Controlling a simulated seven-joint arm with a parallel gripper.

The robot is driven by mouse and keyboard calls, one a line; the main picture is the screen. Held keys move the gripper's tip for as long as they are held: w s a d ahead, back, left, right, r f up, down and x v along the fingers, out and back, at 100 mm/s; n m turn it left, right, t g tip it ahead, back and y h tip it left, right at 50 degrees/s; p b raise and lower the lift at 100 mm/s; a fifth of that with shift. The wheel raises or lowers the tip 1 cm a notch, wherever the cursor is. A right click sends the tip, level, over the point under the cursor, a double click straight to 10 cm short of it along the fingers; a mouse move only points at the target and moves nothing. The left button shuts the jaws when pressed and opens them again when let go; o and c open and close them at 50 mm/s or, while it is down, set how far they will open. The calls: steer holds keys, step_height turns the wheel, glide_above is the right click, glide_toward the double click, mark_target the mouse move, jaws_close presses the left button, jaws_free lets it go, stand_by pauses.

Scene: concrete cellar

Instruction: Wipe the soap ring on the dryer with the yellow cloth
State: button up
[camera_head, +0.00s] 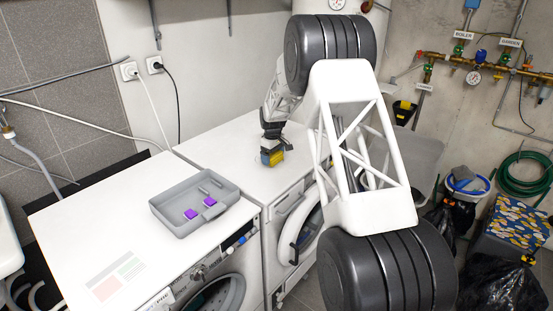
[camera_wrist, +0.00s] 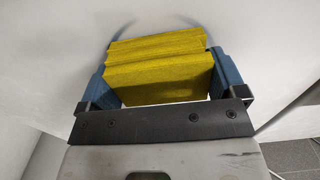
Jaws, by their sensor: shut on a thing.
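My gripper (camera_head: 270,148) is low over the top of the dryer (camera_head: 228,146), the white machine at the back right. It is shut on the yellow cloth (camera_head: 273,158). In the wrist view the folded yellow cloth (camera_wrist: 158,78) fills the space between the blue fingers of my gripper (camera_wrist: 157,70). The cloth is at or just above the white top; I cannot tell if it touches. A faint bluish arc, seemingly the soap ring (camera_wrist: 113,27), shows past the cloth's far edge in the wrist view. The rest of it is hidden by cloth and gripper.
A grey tray (camera_head: 177,226) with two purple blocks stands on the front-left washing machine (camera_head: 95,222). Cables and plugs (camera_head: 154,64) are on the wall behind. A green hose, a blue-rimmed bucket and black bags are at the right. The dryer top left of my gripper is clear.

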mark_target(282, 163)
steer(key=shift+w+a+f, duration=0.2)
steer(key=shift+w+a, duration=0.35)
steer(key=shift+a, duration=0.05)
steer(key=shift+w+a+r, duration=0.1)
steer(key=shift+w+a, duration=0.15)
steer(key=shift+w, duration=0.05)
steer(key=shift+w+a, duration=1.85)
steer(key=shift+w+d, duration=0.2)
steer(key=shift+w, duration=0.05)
steer(key=shift+w+d, duration=0.2)
steer(key=shift+d, duration=0.05)
steer(key=shift+w+d, duration=0.1)
steer(key=shift+d, duration=0.05)
steer(key=shift+s+d, duration=1)
steer(key=shift+s, duration=0.05)
steer(key=shift+s+d, duration=2.95)
step_height(282, 163, up, 8)
